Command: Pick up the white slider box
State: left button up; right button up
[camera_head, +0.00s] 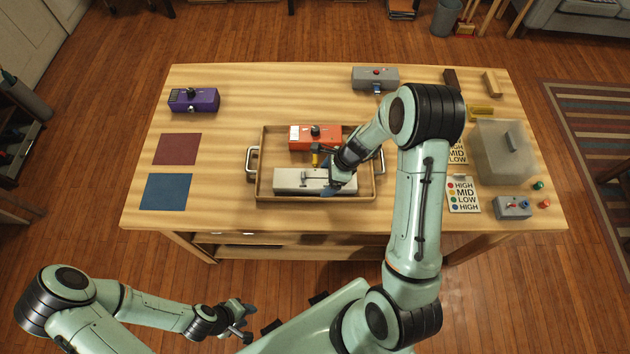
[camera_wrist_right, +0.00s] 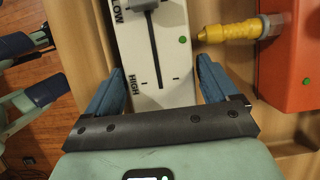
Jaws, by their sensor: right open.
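The white slider box (camera_head: 295,181) lies in the front part of a shallow tray (camera_head: 262,140). In the right wrist view the box (camera_wrist_right: 150,85) shows a grey slider knob in a dark slot, a green dot and the labels LOW and HIGH. My right gripper (camera_head: 328,174) is over the box's right part. In the wrist view its blue fingers (camera_wrist_right: 160,84) are apart, one on each side of the box; I cannot tell whether they touch it. My left gripper (camera_head: 238,318) is off the table's front, far from the box.
An orange box (camera_head: 302,138) with a yellow handle (camera_wrist_right: 228,32) sits close behind the white box in the tray. A purple box (camera_head: 194,100), a grey box (camera_head: 375,76), a switch box (camera_head: 513,208) and a translucent case (camera_head: 503,155) stand elsewhere. The table's left front is clear besides flat mats (camera_head: 166,191).

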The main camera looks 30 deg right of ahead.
jog(key=shift+a+f, duration=0.1)
jog(key=shift+w, duration=0.1)
jog(key=c, duration=0.9)
jog(key=shift+o, duration=0.2)
